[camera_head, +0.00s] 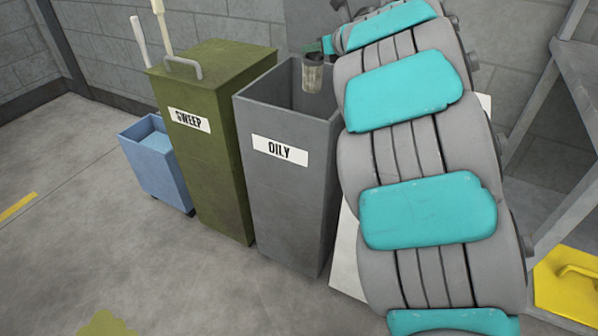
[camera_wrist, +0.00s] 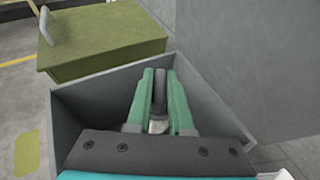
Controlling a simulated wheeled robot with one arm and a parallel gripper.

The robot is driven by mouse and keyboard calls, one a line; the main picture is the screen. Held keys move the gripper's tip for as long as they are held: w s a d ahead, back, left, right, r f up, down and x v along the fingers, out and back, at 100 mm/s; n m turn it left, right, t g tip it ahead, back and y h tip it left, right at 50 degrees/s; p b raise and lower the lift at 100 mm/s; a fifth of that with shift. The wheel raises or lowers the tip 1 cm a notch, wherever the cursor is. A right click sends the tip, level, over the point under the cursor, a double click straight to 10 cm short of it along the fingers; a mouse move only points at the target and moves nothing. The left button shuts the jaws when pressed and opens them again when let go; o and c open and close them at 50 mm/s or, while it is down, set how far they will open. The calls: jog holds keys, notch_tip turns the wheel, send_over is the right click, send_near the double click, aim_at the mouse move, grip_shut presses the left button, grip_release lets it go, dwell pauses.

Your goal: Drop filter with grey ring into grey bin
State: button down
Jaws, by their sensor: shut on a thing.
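The grey bin (camera_head: 290,205), labelled OILY, stands open-topped in the head view; its inner wall shows in the wrist view (camera_wrist: 105,98). My gripper (camera_head: 326,46) is above the right part of its mouth. Its green fingers (camera_wrist: 160,76) are shut on a small filter (camera_head: 313,77), which hangs below them over the opening. The filter has a dark grey top and a paler, dirty body. In the wrist view the filter (camera_wrist: 159,92) sits between both fingers, partly hidden by them.
A green lidded bin (camera_head: 205,140) labelled SWEEP stands just left of the grey bin. Left of it is a blue wheeled bucket (camera_head: 157,165). A grey wall is behind. A metal frame (camera_head: 570,150) and a yellow object (camera_head: 568,285) are at right. My arm covers the right centre.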

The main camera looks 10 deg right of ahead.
jog(key=shift+f+b, duration=0.3)
jog(key=shift+f, duration=0.55)
jog(key=c, duration=0.7)
grip_release()
jog(key=shift+c, duration=0.2)
jog(key=shift+s, duration=0.1)
jog(key=v, duration=0.7)
jog(key=shift+s+r+b, duration=0.2)
jog(key=shift+s+b, duration=0.1)
jog(key=shift+b, duration=0.1)
jog(key=shift+d, duration=0.1)
